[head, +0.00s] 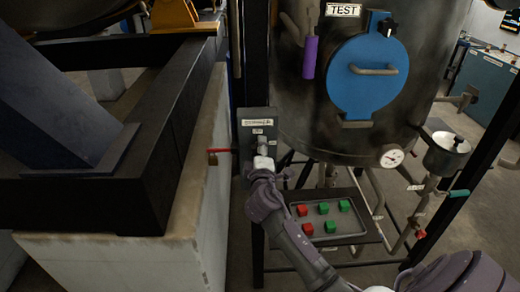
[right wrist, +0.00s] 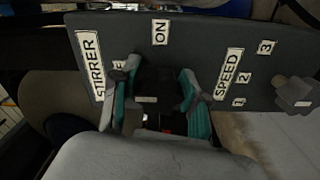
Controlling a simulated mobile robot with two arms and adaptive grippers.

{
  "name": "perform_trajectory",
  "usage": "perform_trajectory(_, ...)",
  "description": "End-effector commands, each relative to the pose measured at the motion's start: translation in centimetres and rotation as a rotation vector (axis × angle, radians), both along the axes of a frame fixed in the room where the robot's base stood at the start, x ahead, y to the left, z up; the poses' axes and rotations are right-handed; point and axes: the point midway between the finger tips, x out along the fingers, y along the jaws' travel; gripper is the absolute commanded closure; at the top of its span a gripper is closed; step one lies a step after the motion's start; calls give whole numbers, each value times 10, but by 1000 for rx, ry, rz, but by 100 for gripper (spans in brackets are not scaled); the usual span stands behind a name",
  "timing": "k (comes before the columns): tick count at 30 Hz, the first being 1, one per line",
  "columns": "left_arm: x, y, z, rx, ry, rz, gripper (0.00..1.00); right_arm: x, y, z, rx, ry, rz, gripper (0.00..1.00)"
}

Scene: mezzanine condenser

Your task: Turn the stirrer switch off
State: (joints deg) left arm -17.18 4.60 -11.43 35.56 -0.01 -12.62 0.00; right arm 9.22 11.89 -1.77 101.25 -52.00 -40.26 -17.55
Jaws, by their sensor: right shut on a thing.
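The dark control panel (head: 246,132) stands left of the tank. The right wrist view shows it tilted, with a STIRRER label (right wrist: 90,66), an ON label (right wrist: 160,32) and a SPEED label (right wrist: 228,72). My right gripper (head: 261,150) reaches the panel from below. In the right wrist view its two teal-padded fingers (right wrist: 158,100) are shut on the dark stirrer switch (right wrist: 157,82), one on each side. The fingers partly cover the switch and a label beside it, so I cannot tell its exact setting. My left gripper is not in view.
A speed knob (right wrist: 294,93) sits on the panel near the 1, 2, 3 marks. A red-handled lever (head: 218,150) sticks out left of the panel. A tray (head: 325,240) with red and green blocks lies below the tank (head: 290,115). A pale wall (head: 190,225) is close on the left.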

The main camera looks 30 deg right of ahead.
Motion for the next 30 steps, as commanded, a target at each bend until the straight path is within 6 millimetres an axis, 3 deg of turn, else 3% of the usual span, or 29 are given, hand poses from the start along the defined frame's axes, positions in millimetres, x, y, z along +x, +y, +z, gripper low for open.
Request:
perform_trajectory(4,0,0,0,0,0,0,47,0,0,0,-3,1,1,90)
perform_trajectory(5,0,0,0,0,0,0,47,0,0,0,-3,1,1,52)
perform_trajectory(9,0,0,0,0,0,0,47,0,0,0,-2,1,1,29)
perform_trajectory(20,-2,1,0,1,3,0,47,-3,2,-1,0,1,1,29)
perform_trajectory(23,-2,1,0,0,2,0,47,-11,8,-1,1,1,2,29)
perform_trajectory(30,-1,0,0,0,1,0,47,-54,34,-2,4,2,2,29)
